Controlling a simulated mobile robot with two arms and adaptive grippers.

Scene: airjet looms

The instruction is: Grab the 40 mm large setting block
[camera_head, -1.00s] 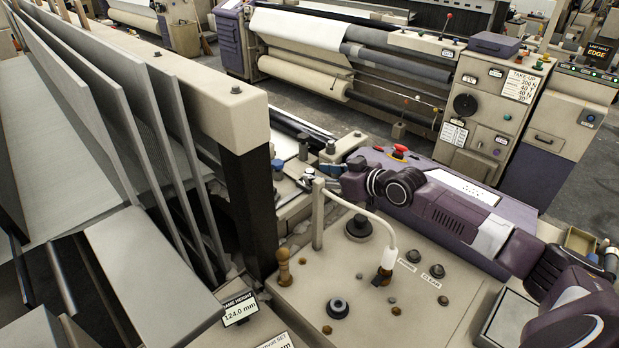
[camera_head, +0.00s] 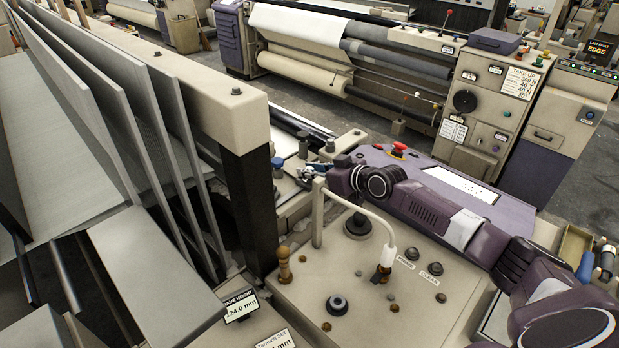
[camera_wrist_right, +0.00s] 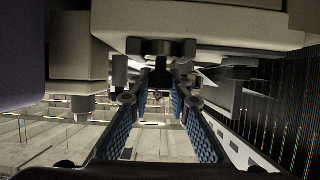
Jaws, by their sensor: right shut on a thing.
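My right gripper (camera_head: 308,173) reaches in from the right over the loom's far ledge, beside small blocks and dark knobs. In the right wrist view its two blue-padded fingers (camera_wrist_right: 160,95) close in on a dark stem (camera_wrist_right: 160,74). The stem joins a dark crosspiece under a beige body (camera_wrist_right: 215,22), which I take for the setting block. No size mark shows on it. In the head view the held part is mostly hidden by the gripper. A beige block with a dark knob (camera_head: 327,152) stands just behind the gripper. My left gripper is not in view.
A bent white pipe (camera_head: 360,207) and a wooden peg (camera_head: 284,264) rise from the beige panel before my arm. A dark post (camera_head: 250,205) stands left of the gripper. A tool tray (camera_head: 573,243) is at right.

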